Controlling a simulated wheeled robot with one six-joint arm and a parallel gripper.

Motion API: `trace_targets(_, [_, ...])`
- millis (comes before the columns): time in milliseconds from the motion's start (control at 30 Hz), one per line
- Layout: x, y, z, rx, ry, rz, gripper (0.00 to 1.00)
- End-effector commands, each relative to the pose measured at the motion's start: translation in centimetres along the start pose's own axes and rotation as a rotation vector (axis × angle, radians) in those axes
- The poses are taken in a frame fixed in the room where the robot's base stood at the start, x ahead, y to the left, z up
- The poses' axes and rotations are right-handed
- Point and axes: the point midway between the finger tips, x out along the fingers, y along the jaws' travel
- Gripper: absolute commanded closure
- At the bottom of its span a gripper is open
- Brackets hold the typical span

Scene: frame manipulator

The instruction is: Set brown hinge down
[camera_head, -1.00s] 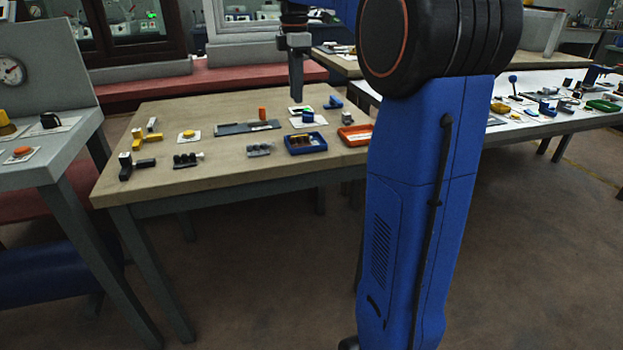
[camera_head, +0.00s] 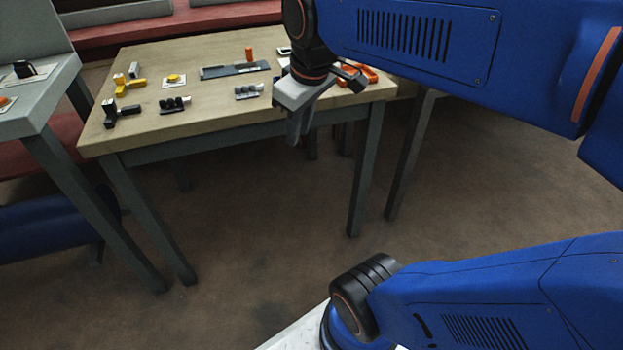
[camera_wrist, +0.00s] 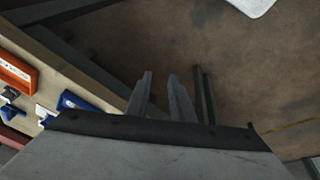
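My gripper (camera_head: 296,136) hangs in front of the wooden table's front edge, pointing down. In the wrist view its two fingers (camera_wrist: 160,76) stand a little apart with nothing seen between them. I cannot make out a brown hinge in either current view. The wooden table (camera_head: 200,120) carries several small parts. The blue tray (camera_wrist: 78,101) shows in the wrist view at the table's edge; in the head view my gripper and wrist cover that spot. An orange tray (camera_wrist: 16,72) lies beside it.
On the table are a grey plate (camera_head: 222,71) with an orange cylinder (camera_head: 249,54), yellow parts (camera_head: 128,87), black parts (camera_head: 122,112) and a grey part (camera_head: 247,91). A grey table (camera_head: 30,108) stands at left. The floor before the wooden table is clear.

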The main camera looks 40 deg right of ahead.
Motion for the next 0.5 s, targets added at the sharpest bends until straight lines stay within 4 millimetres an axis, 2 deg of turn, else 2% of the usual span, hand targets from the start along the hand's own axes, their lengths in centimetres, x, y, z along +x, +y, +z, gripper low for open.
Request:
trace_targets(33, [0.7, -1.0, 1.6, 0.043, 0.017, 0.002, 0.79])
trace_targets(200, [3.4, -3.5, 5.6, 0.204, 0.069, 0.003, 0.79])
trace_targets(333, [4.8, -4.5, 7.6, 0.285, 0.093, 0.0, 0.79])
trace_targets(500, [5.5, -5.0, 8.4, 0.325, 0.106, -0.003, 0.79])
